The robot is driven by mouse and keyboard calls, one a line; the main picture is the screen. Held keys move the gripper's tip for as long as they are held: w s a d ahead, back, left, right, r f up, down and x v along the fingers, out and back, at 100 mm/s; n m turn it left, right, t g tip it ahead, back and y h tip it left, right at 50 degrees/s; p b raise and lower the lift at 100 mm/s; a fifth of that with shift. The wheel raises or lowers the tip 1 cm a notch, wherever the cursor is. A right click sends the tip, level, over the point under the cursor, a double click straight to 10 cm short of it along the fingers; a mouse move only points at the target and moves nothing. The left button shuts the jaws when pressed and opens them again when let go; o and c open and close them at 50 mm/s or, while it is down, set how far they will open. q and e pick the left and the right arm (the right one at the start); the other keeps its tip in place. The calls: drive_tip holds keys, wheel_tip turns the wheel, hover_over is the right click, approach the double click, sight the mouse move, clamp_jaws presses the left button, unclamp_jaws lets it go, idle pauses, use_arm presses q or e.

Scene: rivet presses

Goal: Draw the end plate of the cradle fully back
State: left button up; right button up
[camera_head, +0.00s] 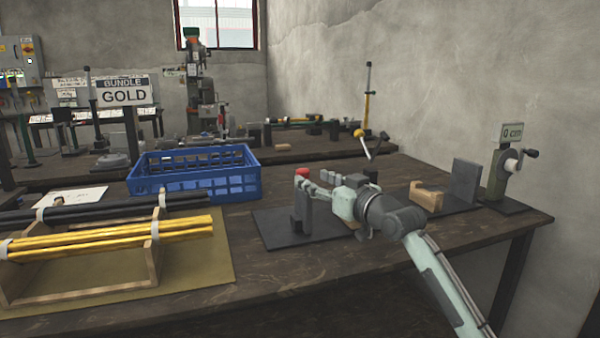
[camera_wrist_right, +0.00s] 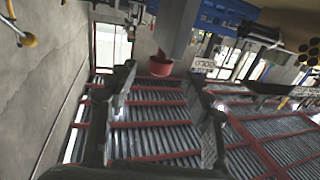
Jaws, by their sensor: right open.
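A cradle-like fixture stands on a dark base plate (camera_head: 325,232) on the bench. At its left rises a grey upright (camera_head: 299,212) topped by a red knob (camera_head: 302,171). To its right are a wooden block (camera_head: 428,194), a dark upright plate (camera_head: 466,182) and a crank stand (camera_head: 500,172) with a "0 cm" sign. I cannot tell for sure which plate is the end plate. My right gripper (camera_head: 318,182) is open beside the red knob and hides the fixture's middle. In the right wrist view the red knob (camera_wrist_right: 161,66) appears between the spread fingers (camera_wrist_right: 168,92). My left gripper is out of view.
A blue crate (camera_head: 158,184) stands behind and left of the fixture. A yellow-knobbed lever (camera_head: 360,134) rises behind my right arm.

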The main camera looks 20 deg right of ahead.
sight(307, 176)
drive_tip(key=x, duration=0.4)
drive_tip(key=shift+w+a, duration=0.2)
drive_tip(key=shift+w, duration=0.45)
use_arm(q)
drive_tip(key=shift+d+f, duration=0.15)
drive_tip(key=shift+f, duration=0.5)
use_arm(e)
clamp_jaws()
